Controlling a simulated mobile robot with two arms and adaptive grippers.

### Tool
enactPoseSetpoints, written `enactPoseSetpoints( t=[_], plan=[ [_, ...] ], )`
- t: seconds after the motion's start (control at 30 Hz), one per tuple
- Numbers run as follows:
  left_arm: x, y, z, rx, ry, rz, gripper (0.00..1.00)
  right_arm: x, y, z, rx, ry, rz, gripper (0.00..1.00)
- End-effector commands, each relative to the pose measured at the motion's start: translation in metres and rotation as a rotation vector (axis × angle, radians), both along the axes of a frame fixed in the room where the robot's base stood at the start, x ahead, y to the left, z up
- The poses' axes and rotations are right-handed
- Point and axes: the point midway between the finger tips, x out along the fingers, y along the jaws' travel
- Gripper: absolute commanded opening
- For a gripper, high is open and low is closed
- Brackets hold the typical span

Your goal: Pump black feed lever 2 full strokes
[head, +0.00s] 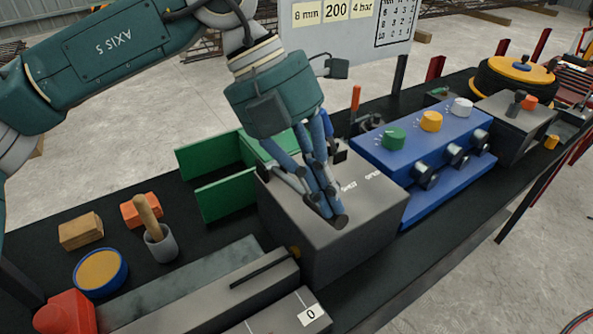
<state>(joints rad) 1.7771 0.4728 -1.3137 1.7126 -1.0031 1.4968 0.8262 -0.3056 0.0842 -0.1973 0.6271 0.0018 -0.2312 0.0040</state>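My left gripper (332,213) comes down from the upper left over a grey box (350,232) in the middle of the bench. Its blue-grey fingers point down close together near the box's top. The fingers overlap in this view, so I cannot tell whether they are shut or hold anything. I cannot identify the black feed lever for certain. A black bar (265,270) lies along a grey slotted unit at the front, and a black-knobbed lever (516,103) stands on a grey box at the right. My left gripper is away from both. My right gripper is not in view.
A blue panel (425,150) with green, yellow and white knobs stands right of the grey box. Green plates (222,190) stand behind it to the left. A cup with a wooden handle (159,243), a blue-rimmed tin (100,272) and blocks sit at the left.

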Motion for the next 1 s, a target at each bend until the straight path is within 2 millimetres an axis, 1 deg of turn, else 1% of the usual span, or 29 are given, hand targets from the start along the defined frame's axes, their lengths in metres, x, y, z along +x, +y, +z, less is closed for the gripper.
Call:
enactPoseSetpoints(
  t=[0.03, 0.33, 0.57, 0.77, 0.87, 1.0],
  plan=[
    [0.0, 0.001, -0.005, 0.004, 0.0, 0.0, 0.0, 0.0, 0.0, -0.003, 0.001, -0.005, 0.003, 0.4],
    [-0.001, 0.001, -0.006, 0.004, 0.001, 0.0, 0.0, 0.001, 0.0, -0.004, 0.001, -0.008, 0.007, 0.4],
    [-0.003, -0.001, -0.019, 0.005, 0.002, -0.002, 0.0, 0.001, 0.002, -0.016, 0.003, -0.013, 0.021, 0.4],
    [-0.002, -0.001, -0.016, 0.003, 0.001, -0.001, 0.0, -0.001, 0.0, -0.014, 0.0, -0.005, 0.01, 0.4],
    [0.001, 0.0, -0.007, 0.002, 0.001, 0.001, 0.0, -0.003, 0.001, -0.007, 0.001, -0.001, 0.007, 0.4],
    [0.008, 0.005, 0.01, 0.002, 0.001, 0.001, 0.0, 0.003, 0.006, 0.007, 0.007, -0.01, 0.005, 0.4]
  ],
)
